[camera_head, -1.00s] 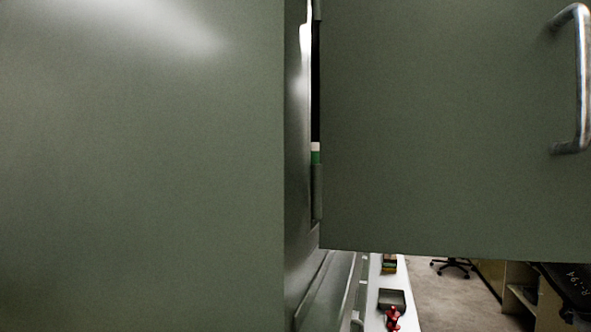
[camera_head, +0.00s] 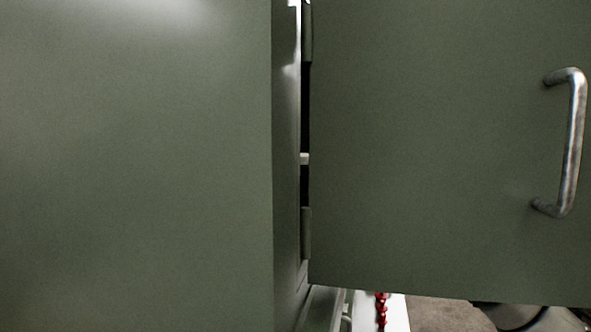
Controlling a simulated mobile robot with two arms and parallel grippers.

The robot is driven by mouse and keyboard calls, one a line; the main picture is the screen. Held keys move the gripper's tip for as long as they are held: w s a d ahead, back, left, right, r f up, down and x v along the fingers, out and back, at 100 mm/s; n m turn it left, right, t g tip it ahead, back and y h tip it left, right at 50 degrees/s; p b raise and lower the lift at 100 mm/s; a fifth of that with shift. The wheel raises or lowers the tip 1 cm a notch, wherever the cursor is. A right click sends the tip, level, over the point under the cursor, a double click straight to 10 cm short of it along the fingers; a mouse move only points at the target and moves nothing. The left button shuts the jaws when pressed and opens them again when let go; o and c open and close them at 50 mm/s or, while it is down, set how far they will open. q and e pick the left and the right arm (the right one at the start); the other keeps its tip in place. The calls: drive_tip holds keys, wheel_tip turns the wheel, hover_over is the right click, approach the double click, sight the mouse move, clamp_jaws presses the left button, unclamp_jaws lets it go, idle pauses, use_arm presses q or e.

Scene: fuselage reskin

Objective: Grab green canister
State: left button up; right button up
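A grey-green cabinet (camera_head: 135,180) fills the left half of the head view. Its door (camera_head: 430,150) stands open and fills most of the right half, with a metal bar handle (camera_head: 574,140) at the right. A narrow dark gap shows between the cabinet and the door at the hinges (camera_head: 306,232), with a small pale piece (camera_head: 304,158) in it. I cannot see a green canister. Neither of my grippers shows in this view.
Below the door, a white surface (camera_head: 395,315) carries red objects (camera_head: 381,308). Grey floor (camera_head: 440,312) shows to its right. A rounded grey and black shape (camera_head: 520,317) is at the bottom right; I cannot tell what it is.

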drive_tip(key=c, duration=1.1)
